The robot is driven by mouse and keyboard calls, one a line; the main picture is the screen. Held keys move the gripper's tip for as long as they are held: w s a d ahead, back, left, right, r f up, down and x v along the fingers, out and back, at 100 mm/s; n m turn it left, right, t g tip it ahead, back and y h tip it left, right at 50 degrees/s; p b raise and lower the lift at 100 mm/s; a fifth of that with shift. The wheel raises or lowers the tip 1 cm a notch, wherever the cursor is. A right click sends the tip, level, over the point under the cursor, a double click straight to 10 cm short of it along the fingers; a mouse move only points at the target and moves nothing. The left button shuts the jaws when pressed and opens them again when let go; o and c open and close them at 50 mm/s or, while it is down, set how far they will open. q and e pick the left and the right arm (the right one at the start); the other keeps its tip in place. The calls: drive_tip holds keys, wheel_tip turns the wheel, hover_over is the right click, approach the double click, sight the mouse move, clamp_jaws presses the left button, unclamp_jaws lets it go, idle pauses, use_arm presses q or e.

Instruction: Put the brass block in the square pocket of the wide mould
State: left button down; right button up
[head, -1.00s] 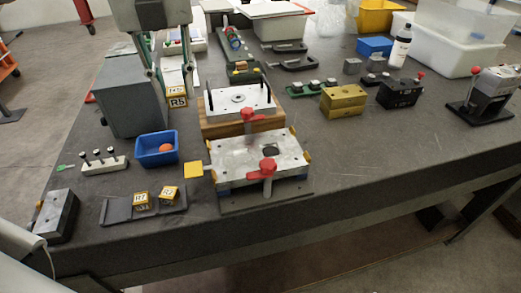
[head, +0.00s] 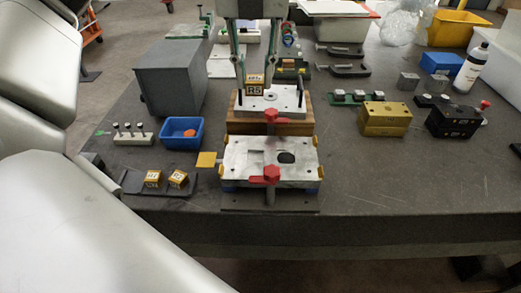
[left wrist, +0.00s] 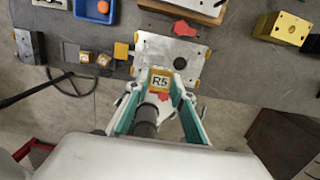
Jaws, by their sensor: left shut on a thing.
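My left gripper (head: 255,82) is shut on a brass-coloured block labelled R5 (head: 255,88). In the head view the block shows in front of the rear mould's top. In the left wrist view the block (left wrist: 159,83) sits between the fingers, overlapping the near edge of the front mould plate. The wide mould (head: 240,165) appears to be the front metal plate, with a dark round hole and a red-handled clamp at its near side. Its square pocket is hard to make out. My right gripper is not in view.
The rear mould (head: 290,98) has upright black posts on a wooden base. Two labelled brass blocks (head: 153,178) sit on a dark tray (head: 130,182). A blue bin (head: 167,133) holds an orange thing. A grey box (head: 168,75) stands left. The table's right front is clear.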

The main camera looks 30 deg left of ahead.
use_arm(q)
wheel_tip(320, 180, down, 13)
drive_tip(key=shift+a+f+b, duration=0.1)
drive_tip(key=shift+b, duration=0.25)
drive_tip(key=shift+f, duration=0.7)
wheel_tip(320, 180, down, 4)
drive_tip(key=shift+r, duration=0.25)
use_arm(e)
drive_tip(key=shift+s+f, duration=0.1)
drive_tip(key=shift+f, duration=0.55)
use_arm(q)
drive_tip(key=c, duration=2.1)
unclamp_jaws()
drive_tip(key=shift+f, duration=0.15)
drive_tip(key=o, duration=0.4)
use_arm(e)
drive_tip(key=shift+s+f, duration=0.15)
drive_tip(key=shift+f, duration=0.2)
